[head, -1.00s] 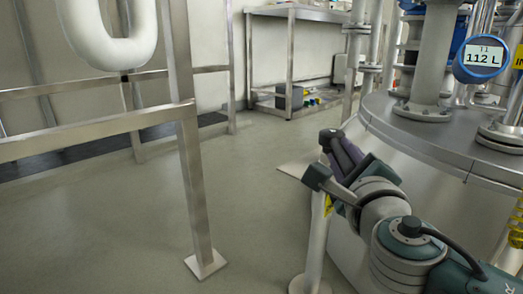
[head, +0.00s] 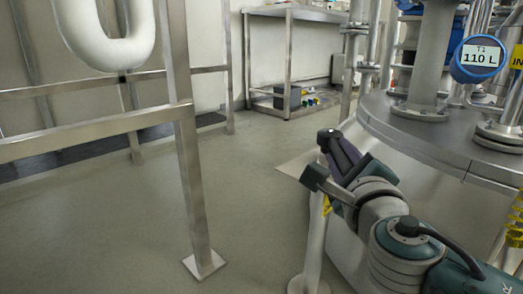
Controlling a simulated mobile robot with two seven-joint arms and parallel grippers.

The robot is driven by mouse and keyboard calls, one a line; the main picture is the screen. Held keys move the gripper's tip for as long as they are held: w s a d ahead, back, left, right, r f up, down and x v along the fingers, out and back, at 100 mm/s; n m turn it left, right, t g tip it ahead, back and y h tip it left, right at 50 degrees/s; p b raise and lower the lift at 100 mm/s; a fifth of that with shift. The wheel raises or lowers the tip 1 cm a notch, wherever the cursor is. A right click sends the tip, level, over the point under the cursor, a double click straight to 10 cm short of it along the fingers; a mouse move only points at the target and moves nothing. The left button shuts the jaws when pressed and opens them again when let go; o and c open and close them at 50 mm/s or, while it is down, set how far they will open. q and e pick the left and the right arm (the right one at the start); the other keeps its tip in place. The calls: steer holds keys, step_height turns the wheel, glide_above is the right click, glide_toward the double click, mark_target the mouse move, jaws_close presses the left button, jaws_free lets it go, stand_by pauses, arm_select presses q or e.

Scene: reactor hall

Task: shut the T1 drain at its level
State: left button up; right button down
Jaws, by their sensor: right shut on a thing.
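The T1 display (head: 480,56) is a round blue gauge at the upper right and reads 110 L. It sits above the T1 tank (head: 450,140), a steel vessel with a flanged lid. My right gripper (head: 321,157) is low beside the tank's left side, at the top of a steel post. A bit of yellow shows just below the gripper. The drain's body and outlet are hidden behind my gripper and wrist. My left gripper is out of view.
A steel frame (head: 190,170) with rails stands at the left, and a thick white pipe bend (head: 110,50) hangs behind it. A steel bench (head: 288,60) with small items on its lower shelf stands at the back. The floor between is clear.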

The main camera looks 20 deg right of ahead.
mark_target(325, 142)
steer(key=shift+a+h, duration=0.1)
steer(key=shift+h, duration=0.2)
steer(key=shift+w+a+m+g+h, duration=0.1)
steer(key=shift+m+g+h, duration=0.2)
steer(key=shift+w+a+m+g+h, duration=0.25)
steer(key=shift+a+m+g+h, duration=0.2)
steer(key=shift+m+h, duration=0.3)
steer(key=shift+w+a+f+m+g+h+b, duration=0.15)
steer(key=shift+w+a+m+g+h+b, duration=0.2)
steer(key=shift+m+g+h, duration=0.45)
steer(key=m+g+h+b, duration=0.1)
steer(key=b, duration=0.1)
steer(key=w+a+m+g+h+b, duration=0.1)
steer(key=g+h+b, duration=0.1)
steer(key=shift+w+a+f, duration=0.1)
steer(key=shift+a, duration=0.05)
steer(key=shift+w+a+m+g+h+b, duration=0.2)
steer(key=shift+m+g+h+b, duration=0.4)
steer(key=shift+b, duration=0.5)
steer(key=shift+w+r+m+g+b, duration=0.15)
steer(key=shift+r+m+g+b, duration=0.1)
steer(key=shift+b, duration=0.1)
